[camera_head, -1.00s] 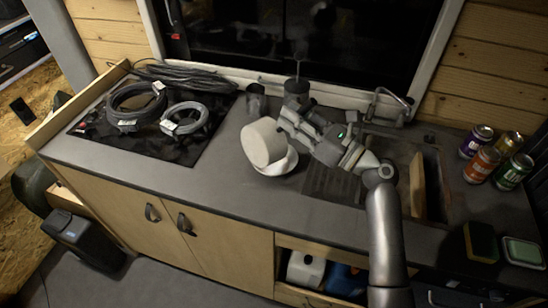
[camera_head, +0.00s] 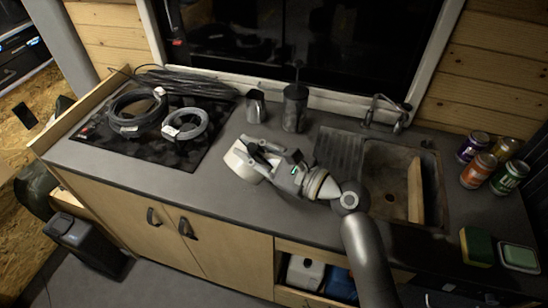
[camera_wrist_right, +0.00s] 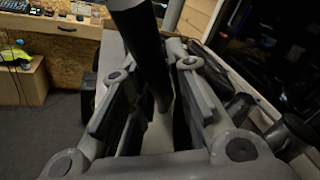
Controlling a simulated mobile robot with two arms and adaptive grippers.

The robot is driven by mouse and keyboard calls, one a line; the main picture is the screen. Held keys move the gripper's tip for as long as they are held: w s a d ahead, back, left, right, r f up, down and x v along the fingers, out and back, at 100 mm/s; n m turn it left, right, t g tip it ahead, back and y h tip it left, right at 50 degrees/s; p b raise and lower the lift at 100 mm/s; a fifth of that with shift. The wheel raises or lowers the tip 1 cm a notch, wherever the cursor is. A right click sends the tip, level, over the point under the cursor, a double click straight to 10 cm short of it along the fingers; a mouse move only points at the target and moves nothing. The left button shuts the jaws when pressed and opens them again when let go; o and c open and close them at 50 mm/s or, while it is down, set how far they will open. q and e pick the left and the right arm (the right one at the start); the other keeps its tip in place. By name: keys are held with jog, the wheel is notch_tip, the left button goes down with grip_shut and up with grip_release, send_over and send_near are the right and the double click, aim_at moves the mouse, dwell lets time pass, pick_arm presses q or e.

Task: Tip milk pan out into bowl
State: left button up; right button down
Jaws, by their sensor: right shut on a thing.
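The milk pan (camera_head: 239,161) is a pale, round pan over the counter, left of the sink. My right gripper (camera_head: 262,153) is at its right side, shut on its dark handle. In the right wrist view, the dark handle (camera_wrist_right: 140,45) runs between the two fingers of my right gripper (camera_wrist_right: 150,85). The pan's inside and any contents cannot be made out. The white bowl does not show as a separate shape now; my gripper and the pan cover the place where it stood. My left gripper is not in view.
A grey cup (camera_head: 256,106) and a dark canister (camera_head: 295,108) stand behind the gripper by the window. The sink (camera_head: 392,170) is to the right, with several cans beyond. Coiled cables (camera_head: 186,122) lie on the hob at left. The counter's front strip is clear.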

jog(key=s+a+f+n+h+p, duration=0.3)
jog(key=s+a+f+n, duration=0.6)
jog(key=a+f, duration=0.2)
jog(key=shift+a+f+n+h+p, duration=0.15)
jog(key=shift+f+n+h+p, duration=0.2)
jog(key=shift+f, duration=0.9)
dwell(0.3)
